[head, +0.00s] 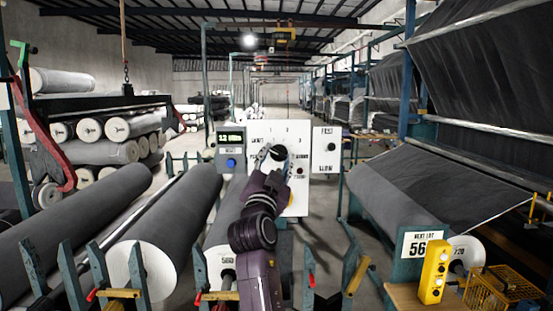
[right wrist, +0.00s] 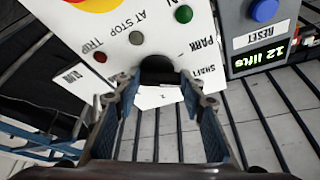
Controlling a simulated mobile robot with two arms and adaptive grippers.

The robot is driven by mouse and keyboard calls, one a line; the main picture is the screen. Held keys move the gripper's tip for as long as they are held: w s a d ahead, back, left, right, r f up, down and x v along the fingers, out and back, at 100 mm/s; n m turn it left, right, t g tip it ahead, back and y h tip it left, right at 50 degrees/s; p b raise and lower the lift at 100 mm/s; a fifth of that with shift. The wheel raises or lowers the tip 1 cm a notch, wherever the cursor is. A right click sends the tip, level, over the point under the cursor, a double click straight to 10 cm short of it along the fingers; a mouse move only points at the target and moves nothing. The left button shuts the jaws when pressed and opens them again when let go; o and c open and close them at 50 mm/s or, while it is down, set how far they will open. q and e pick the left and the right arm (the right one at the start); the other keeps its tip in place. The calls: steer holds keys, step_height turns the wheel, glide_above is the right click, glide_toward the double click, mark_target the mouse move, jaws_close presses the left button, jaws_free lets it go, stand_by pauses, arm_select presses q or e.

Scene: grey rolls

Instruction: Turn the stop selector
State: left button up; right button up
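The stop selector is a black knob (head: 278,153) on the white front panel (head: 292,205) in the middle of the head view. My right gripper (head: 274,157) reaches up to it. In the right wrist view the knob (right wrist: 159,70) sits between the two fingertips of my right gripper (right wrist: 160,80), which stand apart on either side of it. Whether the fingers touch it I cannot tell. The gripper covers part of the knob and its labels in the head view, and the knob's pointer is not readable. My left gripper is not in view.
A grey box with a green display reading 12 lifts (right wrist: 262,58) and a blue reset button (right wrist: 263,10) adjoins the panel. A fast/slow panel (head: 326,150) stands right of it. Large grey rolls (head: 165,225) lie left. A yellow control box (head: 433,272) stands at lower right.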

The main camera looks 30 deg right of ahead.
steer(key=c, duration=0.3)
steer(key=shift+n, duration=0.3)
steer(key=shift+n+t+y, duration=0.3)
steer(key=shift+n+t, duration=0.2)
steer(key=shift+n, duration=0.3)
steer(key=shift+d+n+t+y+p, duration=0.1)
steer(key=shift+n+t+y+p, duration=0.3)
steer(key=shift+n, duration=0.7)
steer(key=n+y+p, duration=0.1)
steer(key=n, duration=0.1)
steer(key=n+t+y+p, duration=0.1)
steer(key=n, duration=0.2)
steer(key=shift+s+d+t+p, duration=0.1)
steer(key=shift+t+p, duration=0.2)
steer(key=shift+f+n+t+y+p, duration=0.15)
steer(key=shift+n+t+y+p, duration=0.15)
steer(key=shift+n+y+p, duration=0.55)
steer(key=shift+n+h, duration=0.25)
steer(key=shift+n, duration=0.2)
